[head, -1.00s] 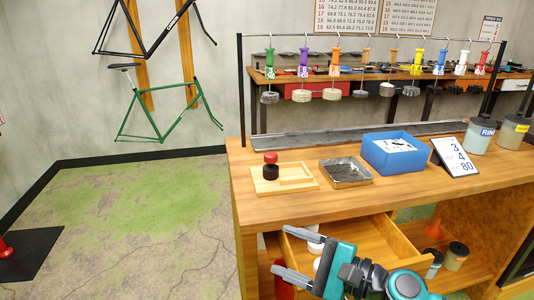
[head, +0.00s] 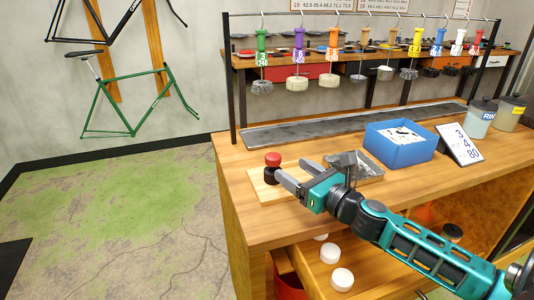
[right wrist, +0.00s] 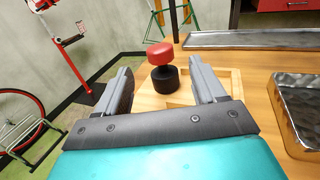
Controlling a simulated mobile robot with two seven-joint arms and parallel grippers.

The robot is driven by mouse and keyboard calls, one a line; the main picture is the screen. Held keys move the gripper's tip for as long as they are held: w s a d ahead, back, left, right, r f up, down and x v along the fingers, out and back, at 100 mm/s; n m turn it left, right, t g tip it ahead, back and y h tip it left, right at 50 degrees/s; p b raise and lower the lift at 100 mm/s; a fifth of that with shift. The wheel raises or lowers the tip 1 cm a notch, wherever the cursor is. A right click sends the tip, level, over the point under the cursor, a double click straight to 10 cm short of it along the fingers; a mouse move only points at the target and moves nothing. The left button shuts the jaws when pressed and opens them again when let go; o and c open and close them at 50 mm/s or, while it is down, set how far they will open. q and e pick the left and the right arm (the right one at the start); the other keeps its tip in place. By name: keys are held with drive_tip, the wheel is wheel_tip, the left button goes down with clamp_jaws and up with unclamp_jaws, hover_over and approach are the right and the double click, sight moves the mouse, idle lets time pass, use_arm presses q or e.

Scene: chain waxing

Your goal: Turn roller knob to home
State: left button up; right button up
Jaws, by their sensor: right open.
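A knob with a red cap (head: 272,159) and a black lower part (head: 271,175) stands upright on a wooden board (head: 262,190) near the left end of the bench. It also shows in the right wrist view, with its red cap (right wrist: 160,54) above the black part (right wrist: 164,79). My right gripper (head: 289,169) is open and reaches toward the knob from the right. In the right wrist view the knob appears between the two fingers (right wrist: 158,72), a little beyond their tips. The cap's markings cannot be made out. My left gripper is not in view.
A metal tray (right wrist: 299,105) lies right of the board. A blue box (head: 400,155), a number card (head: 459,144) and jars (head: 480,118) stand further right. An open drawer with white round items (head: 342,279) is below.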

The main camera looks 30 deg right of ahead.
sight(268, 154)
drive_tip(key=w, duration=0.5)
drive_tip(key=w+a, duration=0.1)
drive_tip(key=w, duration=0.2)
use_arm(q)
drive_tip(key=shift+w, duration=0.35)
use_arm(e)
drive_tip(key=shift+w+a, duration=0.15)
drive_tip(key=shift+w, duration=0.95)
